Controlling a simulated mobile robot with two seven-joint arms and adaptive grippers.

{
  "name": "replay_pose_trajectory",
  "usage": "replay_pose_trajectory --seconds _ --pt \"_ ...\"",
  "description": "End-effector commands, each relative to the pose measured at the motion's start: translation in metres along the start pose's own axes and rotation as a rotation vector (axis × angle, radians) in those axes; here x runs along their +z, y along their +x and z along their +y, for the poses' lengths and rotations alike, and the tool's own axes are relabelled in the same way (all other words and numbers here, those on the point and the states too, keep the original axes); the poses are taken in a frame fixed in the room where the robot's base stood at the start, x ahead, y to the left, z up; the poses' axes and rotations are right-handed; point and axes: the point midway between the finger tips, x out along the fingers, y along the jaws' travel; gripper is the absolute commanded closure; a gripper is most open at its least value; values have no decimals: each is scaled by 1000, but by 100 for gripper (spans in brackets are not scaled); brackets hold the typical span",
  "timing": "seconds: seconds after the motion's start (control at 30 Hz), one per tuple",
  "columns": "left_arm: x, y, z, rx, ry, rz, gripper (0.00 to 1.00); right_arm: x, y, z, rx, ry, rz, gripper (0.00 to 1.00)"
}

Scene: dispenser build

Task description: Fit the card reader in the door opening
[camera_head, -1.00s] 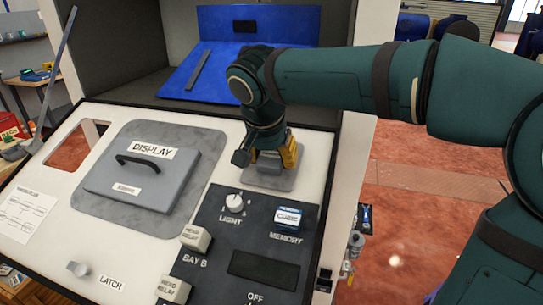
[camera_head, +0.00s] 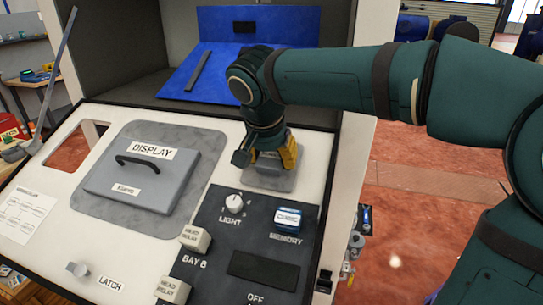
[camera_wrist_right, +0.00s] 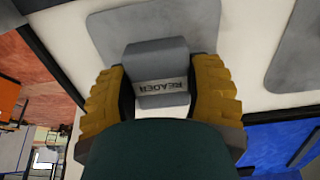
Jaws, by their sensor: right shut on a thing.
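The card reader (camera_wrist_right: 158,60) is a grey block labelled READER in the right wrist view. My right gripper (camera_head: 270,158) is shut on it, with a yellow finger on each side of the block in the right wrist view (camera_wrist_right: 160,92). In the head view the reader's grey plate (camera_head: 268,178) shows under the fingers, at the upper right of the white door panel (camera_head: 60,180). The plate lies over or against the panel there; I cannot tell whether it is fully seated. The opening behind it is hidden. My left gripper is not in view.
The grey display unit (camera_head: 140,180) with a black handle is left of my right gripper. A dark control panel (camera_head: 245,245) with knob and blocks is below it. Another opening (camera_head: 75,147) is at the door's upper left. A blue panel (camera_head: 225,75) stands behind.

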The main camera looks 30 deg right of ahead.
Motion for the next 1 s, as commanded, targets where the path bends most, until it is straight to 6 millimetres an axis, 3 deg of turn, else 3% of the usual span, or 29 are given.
replay_pose_trajectory --seconds 0.97,1.0 --pt "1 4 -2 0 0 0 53 0 6 0 0 0 1 89" --pt "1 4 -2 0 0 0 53 0 6 0 -1 0 1 29"
